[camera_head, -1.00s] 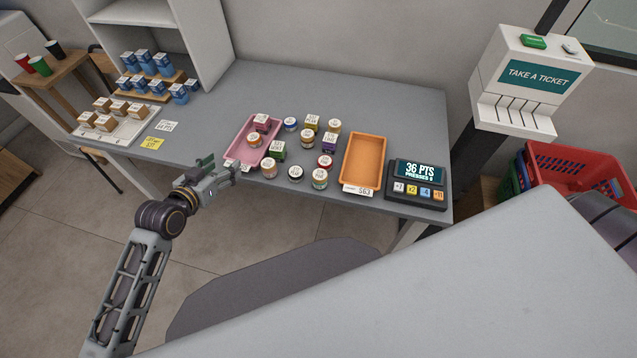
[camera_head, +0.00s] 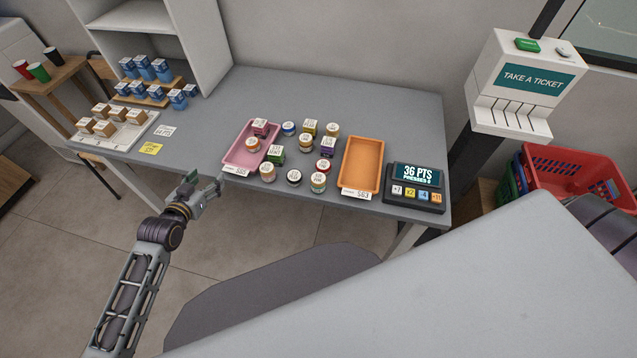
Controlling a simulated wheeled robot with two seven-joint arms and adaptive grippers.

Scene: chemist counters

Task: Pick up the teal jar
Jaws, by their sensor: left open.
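Several small round jars and square boxes stand in a group on the grey counter (camera_head: 205,150). A jar at the front right of the group (camera_head: 318,183) looks teal on its side, with a pale labelled lid; it is too small to be sure of the colour. It stands upright and nothing holds it. My left gripper (camera_head: 208,184) is open and empty, off the counter's front edge, to the left of the group and apart from that jar. My right gripper is not in view.
A pink tray (camera_head: 234,157) holding a jar and a box lies left of the group. An empty orange tray (camera_head: 361,165) and a points display (camera_head: 418,174) stand to the right. Blue boxes (camera_head: 142,68) stand at the left. The counter behind the group is clear.

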